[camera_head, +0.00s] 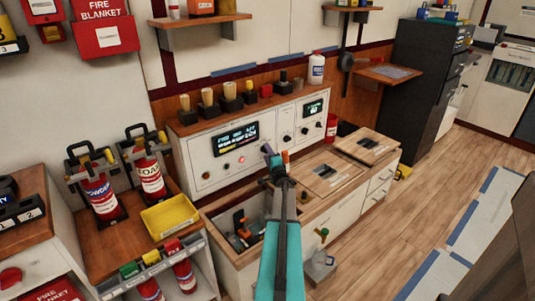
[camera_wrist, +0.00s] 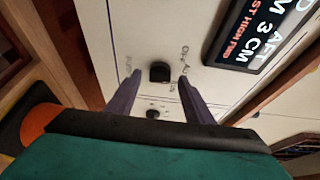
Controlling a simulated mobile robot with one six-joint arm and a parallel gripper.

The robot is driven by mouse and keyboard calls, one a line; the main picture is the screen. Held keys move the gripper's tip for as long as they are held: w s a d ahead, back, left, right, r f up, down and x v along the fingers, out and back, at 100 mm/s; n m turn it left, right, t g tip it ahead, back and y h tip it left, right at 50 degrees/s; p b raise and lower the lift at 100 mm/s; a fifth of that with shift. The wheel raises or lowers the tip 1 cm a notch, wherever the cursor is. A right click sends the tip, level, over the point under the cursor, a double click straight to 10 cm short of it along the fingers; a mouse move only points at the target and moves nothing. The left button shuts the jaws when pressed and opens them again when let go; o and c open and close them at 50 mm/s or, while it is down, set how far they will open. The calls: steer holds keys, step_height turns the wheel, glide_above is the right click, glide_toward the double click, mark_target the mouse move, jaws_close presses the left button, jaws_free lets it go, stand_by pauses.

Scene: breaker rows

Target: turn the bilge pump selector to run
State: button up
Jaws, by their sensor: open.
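In the wrist view a black selector knob (camera_wrist: 160,72) stands on a white panel (camera_wrist: 140,35). Small sideways lettering lies on both sides of it; the right side seems to read OFF and more, partly covered by a finger. My gripper (camera_wrist: 160,82) is open, with one dark finger on each side of the knob. I see no contact with it. In the head view my gripper (camera_head: 276,163) is in front of the control panel (camera_head: 205,152). Which panel knob it faces is hard to tell there.
A lit display (camera_wrist: 265,30) is at the upper right of the knob. Below the panel is a counter with an open bin (camera_head: 240,235) and a wooden-framed tray (camera_head: 325,178). A yellow tray (camera_head: 170,215) and fire extinguishers (camera_head: 100,190) stand at left.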

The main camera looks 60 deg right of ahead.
steer(key=shift+w+d, duration=0.35)
steer(key=c, duration=1)
steer(key=shift+c, duration=0.2)
